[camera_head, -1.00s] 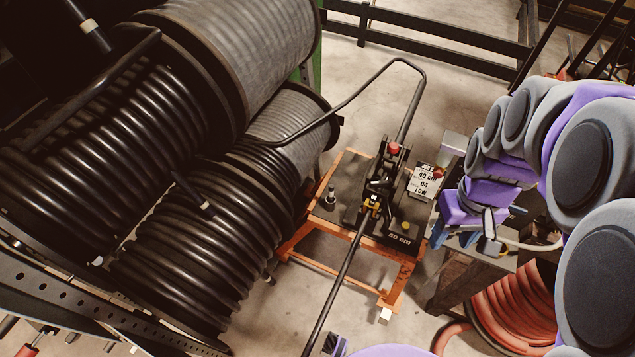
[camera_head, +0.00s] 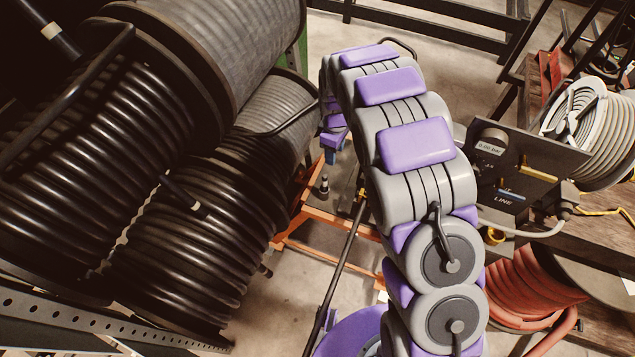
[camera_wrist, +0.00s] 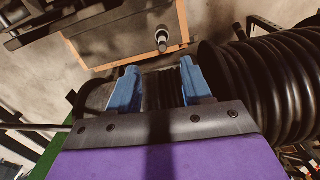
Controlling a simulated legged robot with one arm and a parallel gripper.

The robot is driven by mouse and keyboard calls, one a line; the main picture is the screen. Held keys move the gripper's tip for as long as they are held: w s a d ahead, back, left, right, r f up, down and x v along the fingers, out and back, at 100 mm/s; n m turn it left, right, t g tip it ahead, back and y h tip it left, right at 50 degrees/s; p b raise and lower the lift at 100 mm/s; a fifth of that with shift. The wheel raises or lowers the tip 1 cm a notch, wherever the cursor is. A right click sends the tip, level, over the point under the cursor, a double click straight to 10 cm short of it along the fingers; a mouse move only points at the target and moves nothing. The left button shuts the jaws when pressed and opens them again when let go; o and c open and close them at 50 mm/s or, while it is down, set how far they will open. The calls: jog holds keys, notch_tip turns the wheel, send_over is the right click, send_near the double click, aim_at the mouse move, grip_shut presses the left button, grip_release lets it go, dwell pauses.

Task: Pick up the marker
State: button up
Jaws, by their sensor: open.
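A small dark upright piece with a pale band, which looks like the marker (camera_head: 324,186), stands at the left corner of the orange-framed bench (camera_head: 318,218). In the wrist view the marker (camera_wrist: 162,40) shows at the top middle, beyond my fingertips and apart from them. My gripper (camera_wrist: 160,85) is open, with two blue fingers and nothing between them. In the head view my gripper (camera_head: 330,153) is partly hidden by my arm and appears just above the marker. My arm also covers most of the bench top and the crimper.
Large reels of black hose (camera_head: 190,240) stand close on the left. They also fill the right of the wrist view (camera_wrist: 265,85). A panel with a gauge (camera_head: 515,175) and a red hose coil (camera_head: 530,285) are on the right. A long lever (camera_head: 345,255) slants toward me.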

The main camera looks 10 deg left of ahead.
aim_at(324, 182)
jog(key=shift+n, duration=0.4)
jog(key=f+b, duration=0.1)
jog(key=f, duration=0.4)
jog(key=a+f, duration=0.1)
jog(key=f, duration=0.3)
jog(key=a+f+b, duration=0.1)
jog(key=f, duration=0.4)
jog(key=shift+w+a+f+b, duration=0.15)
jog(key=shift+w+f+b, duration=0.15)
jog(key=f+b, duration=0.1)
jog(key=f, duration=0.4)
jog(key=shift+a+f+b, duration=0.1)
jog(key=shift+a+b, duration=0.1)
jog(key=shift+b, duration=0.2)
grip_shut()
